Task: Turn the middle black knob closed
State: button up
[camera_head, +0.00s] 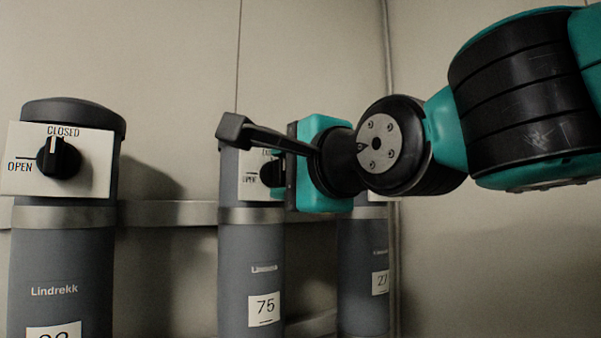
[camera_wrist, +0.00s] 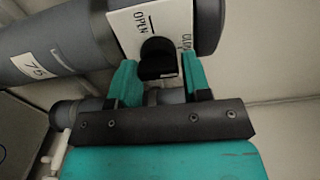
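The middle black knob (camera_head: 271,173) sits on a white plate on the middle grey cylinder (camera_head: 250,260), which bears the number 75. In the head view my gripper (camera_head: 285,175) is right at this knob and partly covers it and its plate. In the wrist view the knob (camera_wrist: 157,58) shows between and just beyond the two teal fingertips of my gripper (camera_wrist: 160,65).
A left cylinder (camera_head: 62,270) carries its own black knob (camera_head: 58,157), with its white mark toward CLOSED. A right cylinder (camera_head: 362,260) stands partly behind my arm. A metal rail (camera_head: 170,213) runs along the wall behind them. The space left of the middle cylinder is free.

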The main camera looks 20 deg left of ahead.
jog(key=shift+o, duration=1.3)
jog(key=b+v, duration=1.5)
jog(key=v, duration=0.2)
jog(key=shift+d+b, duration=0.25)
jog(key=shift+b, duration=0.15)
